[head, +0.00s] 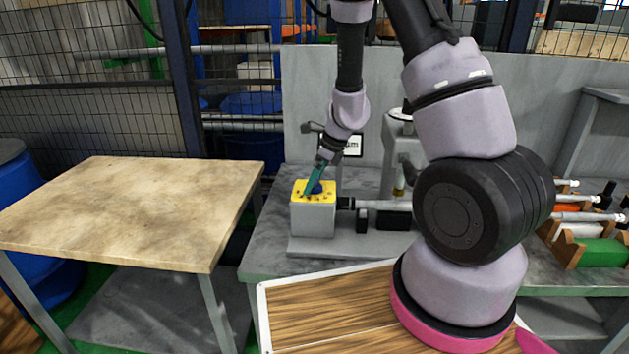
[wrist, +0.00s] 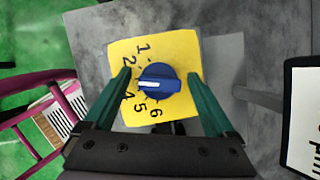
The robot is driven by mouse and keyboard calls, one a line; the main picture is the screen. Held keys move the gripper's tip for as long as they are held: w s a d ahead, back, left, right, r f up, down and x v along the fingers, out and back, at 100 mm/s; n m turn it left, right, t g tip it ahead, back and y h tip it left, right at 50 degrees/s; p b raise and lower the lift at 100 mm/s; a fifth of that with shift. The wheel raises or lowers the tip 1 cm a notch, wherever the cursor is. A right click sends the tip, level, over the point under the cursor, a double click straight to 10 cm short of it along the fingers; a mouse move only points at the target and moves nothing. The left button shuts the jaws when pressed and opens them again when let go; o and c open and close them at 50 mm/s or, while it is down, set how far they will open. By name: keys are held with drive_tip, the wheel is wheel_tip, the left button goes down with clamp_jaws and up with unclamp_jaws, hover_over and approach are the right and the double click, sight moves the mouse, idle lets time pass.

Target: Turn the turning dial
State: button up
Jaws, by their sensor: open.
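The turning dial (wrist: 158,83) is a blue round knob with a white pointer line. It sits on a yellow plate (wrist: 180,45) marked with black numbers; 1, 2, 4, 5 and 6 are readable in the wrist view. The white line points left in that view, toward the side between 2 and 4. In the head view the dial (head: 317,187) is on top of a grey box (head: 313,219) and partly hidden. My gripper (wrist: 161,80) is open, with its green fingers on either side of the dial. A gap shows between each finger and the knob.
The grey box stands on a grey machine table with a horizontal shaft (head: 383,205) to its right. A wooden-topped table (head: 120,205) is at the left, its top clear. A sign (wrist: 303,120) is at the wrist view's right edge.

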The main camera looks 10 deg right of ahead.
drive_tip(key=c, duration=1.3)
drive_tip(key=shift+n, duration=0.3)
drive_tip(key=shift+n+g+y, duration=0.25)
drive_tip(key=shift+n+g, duration=0.25)
drive_tip(key=shift+n, duration=0.8)
drive_tip(key=shift+n+g+y, duration=0.25)
drive_tip(key=shift+n+g, duration=0.25)
drive_tip(key=shift+n, duration=0.8)
drive_tip(key=o, duration=1.3)
